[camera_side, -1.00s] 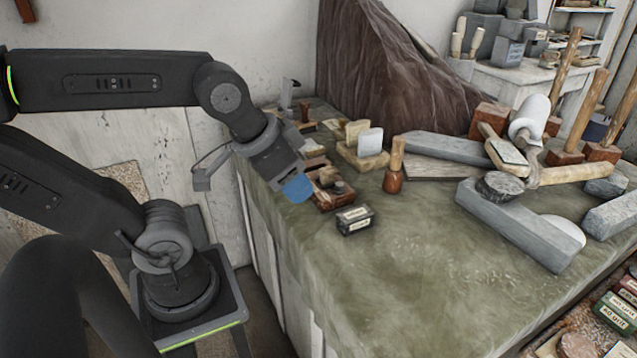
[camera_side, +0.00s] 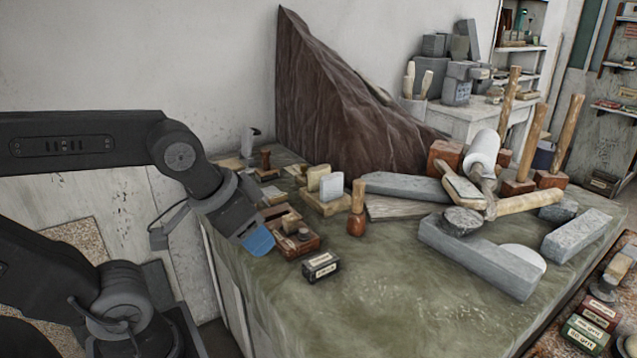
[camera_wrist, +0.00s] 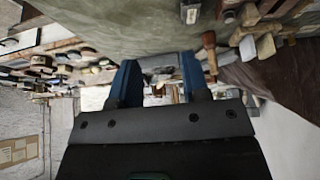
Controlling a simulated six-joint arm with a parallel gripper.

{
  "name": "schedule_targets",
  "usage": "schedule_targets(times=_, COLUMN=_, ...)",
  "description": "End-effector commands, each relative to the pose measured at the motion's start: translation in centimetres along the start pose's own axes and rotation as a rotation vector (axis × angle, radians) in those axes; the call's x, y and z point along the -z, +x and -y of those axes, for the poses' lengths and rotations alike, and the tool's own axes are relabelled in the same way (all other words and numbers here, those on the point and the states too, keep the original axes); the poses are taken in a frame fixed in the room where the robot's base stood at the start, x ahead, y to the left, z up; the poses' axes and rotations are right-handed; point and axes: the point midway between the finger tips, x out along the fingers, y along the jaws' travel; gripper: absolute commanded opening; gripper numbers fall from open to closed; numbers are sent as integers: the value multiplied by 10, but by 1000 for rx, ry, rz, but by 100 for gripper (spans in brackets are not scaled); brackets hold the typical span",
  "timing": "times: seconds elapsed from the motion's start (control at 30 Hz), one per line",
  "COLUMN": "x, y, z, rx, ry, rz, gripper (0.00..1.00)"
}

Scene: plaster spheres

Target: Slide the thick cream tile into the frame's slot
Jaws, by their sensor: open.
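A thick cream tile (camera_side: 319,177) stands upright in a light wooden block (camera_side: 333,208) on the bench, with a paler grey-white tile (camera_side: 331,187) in front of it. The block may be the slotted frame, but I cannot tell; no empty slot is clear. My gripper (camera_side: 258,240) is left of these, beside a brown wooden box (camera_side: 308,246) with small parts on it. In the wrist view my gripper (camera_wrist: 159,76) has its two blue fingers apart with nothing held between them. Its fingers hide part of the bench edge in the side view.
A small dark labelled box (camera_side: 321,267) stands in front of the brown box. A wooden-handled tool (camera_side: 357,208) stands right of the block. Grey stone bars (camera_side: 480,258), mallets and a white roller crowd the right. The green bench front (camera_side: 390,300) is clear.

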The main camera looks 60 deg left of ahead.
Motion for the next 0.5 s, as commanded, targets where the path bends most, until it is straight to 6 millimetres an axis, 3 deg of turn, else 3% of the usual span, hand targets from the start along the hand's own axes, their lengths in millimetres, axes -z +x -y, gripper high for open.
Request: schedule_targets(times=0.5, x=3, y=0, z=1, rx=1, ry=-1, rz=1, gripper=47)
